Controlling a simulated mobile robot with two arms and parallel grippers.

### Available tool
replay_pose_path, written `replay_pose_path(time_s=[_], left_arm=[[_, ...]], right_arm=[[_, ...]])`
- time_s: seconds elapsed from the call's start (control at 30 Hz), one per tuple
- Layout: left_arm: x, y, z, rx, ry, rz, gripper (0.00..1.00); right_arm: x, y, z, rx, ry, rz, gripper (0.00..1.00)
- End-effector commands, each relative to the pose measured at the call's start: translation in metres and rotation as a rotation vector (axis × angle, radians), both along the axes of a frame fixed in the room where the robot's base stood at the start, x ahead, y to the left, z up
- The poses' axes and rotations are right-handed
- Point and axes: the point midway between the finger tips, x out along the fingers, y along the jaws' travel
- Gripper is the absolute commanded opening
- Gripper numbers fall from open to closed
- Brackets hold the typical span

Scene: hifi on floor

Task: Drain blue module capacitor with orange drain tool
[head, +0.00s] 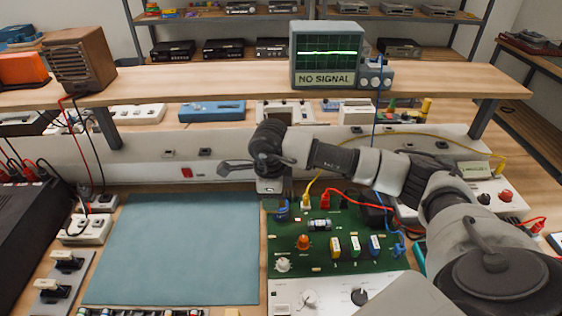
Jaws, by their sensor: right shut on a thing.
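My right arm reaches in from the right, and its gripper (270,188) points down over the back left corner of the green circuit board (285,265). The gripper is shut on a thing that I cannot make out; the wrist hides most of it. A blue module (375,245) with a pale label stands upright on the board, right of a green-yellow one (355,246) and an orange-yellow one (336,247). The gripper is behind and left of the blue module, apart from it. I cannot clearly pick out the orange drain tool. My left gripper is not in view.
An orange part (303,242) and a white knob (283,264) stand on the board. Red, yellow and blue leads run to it. A bare blue-green mat (170,250) lies to its left. A raised shelf (210,82) with a NO SIGNAL monitor (327,55) spans the back.

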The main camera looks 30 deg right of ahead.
Motion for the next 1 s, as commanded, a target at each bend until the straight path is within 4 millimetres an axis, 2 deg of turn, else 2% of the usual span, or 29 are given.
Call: replay_pose_path(time_s=[0.03, 0.2, 0.4, 0.67, 1.0], left_arm=[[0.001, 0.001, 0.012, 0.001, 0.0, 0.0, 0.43], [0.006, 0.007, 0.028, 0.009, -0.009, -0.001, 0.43], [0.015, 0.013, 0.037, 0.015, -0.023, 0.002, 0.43], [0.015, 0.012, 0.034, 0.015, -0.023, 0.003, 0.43], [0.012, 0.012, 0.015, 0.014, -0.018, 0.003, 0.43]], right_arm=[[0.006, -0.008, 0.01, 0.004, 0.003, -0.145, 0.15], [0.022, -0.032, 0.019, 0.011, 0.009, -0.606, 0.15], [0.031, -0.048, 0.022, 0.013, 0.014, -0.923, 0.15], [0.032, -0.052, 0.017, 0.014, 0.015, -1.003, 0.15], [0.032, -0.052, -0.01, 0.014, 0.017, -0.999, 0.15]])
